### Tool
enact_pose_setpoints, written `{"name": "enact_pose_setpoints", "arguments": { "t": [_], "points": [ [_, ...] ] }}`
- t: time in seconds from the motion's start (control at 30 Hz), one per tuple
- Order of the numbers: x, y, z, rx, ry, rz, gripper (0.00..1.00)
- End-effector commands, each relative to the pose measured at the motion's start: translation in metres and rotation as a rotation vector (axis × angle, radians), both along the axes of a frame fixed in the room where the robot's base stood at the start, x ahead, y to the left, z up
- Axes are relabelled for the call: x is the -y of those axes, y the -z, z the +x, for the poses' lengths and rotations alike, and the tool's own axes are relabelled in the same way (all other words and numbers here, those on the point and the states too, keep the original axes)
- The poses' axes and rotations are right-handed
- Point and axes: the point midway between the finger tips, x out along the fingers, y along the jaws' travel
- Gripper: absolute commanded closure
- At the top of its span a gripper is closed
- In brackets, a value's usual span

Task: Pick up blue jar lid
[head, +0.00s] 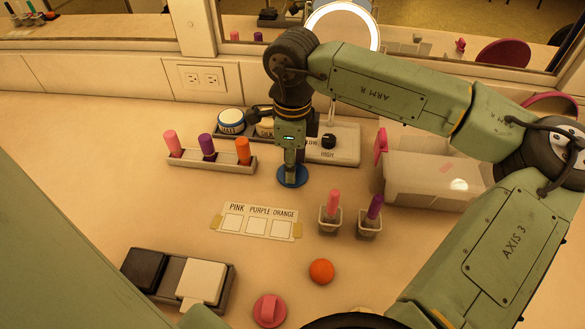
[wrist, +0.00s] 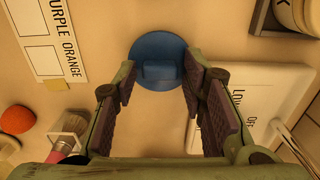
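The blue jar lid (head: 293,177) lies flat on the counter, a round disc with a raised grip block in its middle. In the wrist view the lid (wrist: 150,52) is at top centre, its grip block toward me. My gripper (head: 290,160) points down right over the lid. In the wrist view my gripper's two fingers (wrist: 158,82) are spread apart, one on each side of the grip block, with a gap on both sides. Nothing is held. From the head, the fingers hide part of the lid.
A switch box (head: 335,145) with a knob stands just behind the lid. A rack (head: 212,163) of coloured sticks is to the left. A labelled card (head: 256,222), two small cups (head: 330,222), an orange ball (head: 321,271) and a pink lid (head: 269,310) are in front.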

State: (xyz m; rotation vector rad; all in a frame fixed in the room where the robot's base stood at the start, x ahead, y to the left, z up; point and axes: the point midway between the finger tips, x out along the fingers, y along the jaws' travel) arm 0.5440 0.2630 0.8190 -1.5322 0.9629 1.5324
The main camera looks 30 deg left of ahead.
Motion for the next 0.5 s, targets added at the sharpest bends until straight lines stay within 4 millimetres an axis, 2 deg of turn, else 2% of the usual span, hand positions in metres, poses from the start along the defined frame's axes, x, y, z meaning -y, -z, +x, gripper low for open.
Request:
{"name": "enact_pose_setpoints", "arguments": {
  "t": [0.27,0.5],
  "points": [
    [-0.0002,0.004,0.0,0.001,0.0,0.0,0.62],
    [-0.0002,0.0037,0.0,0.001,0.0,0.0,0.78]
  ]
}}
